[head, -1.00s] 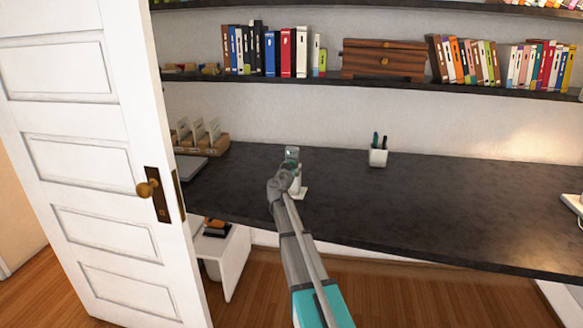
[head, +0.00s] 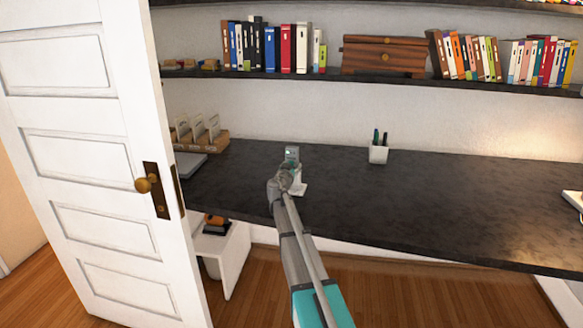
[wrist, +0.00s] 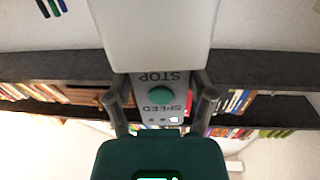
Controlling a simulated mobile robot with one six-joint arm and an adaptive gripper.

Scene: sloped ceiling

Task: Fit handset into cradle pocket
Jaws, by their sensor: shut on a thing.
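The handset (wrist: 146,87) is a grey slab with a green button and the words STOP and SPEED, upside down in the wrist view. The white cradle (head: 300,188) stands on the dark desk just beyond my gripper (head: 283,183). In the wrist view a white block, seemingly the cradle (wrist: 150,35), covers the handset's far end. I cannot tell how deep the handset sits in the pocket.
A white pen cup (head: 378,155) stands on the desk (head: 430,195) to the right, with bare desktop around it. A wooden card holder (head: 205,138) is at the back left. A white door (head: 100,150) stands close on the left. Shelves with books hang above.

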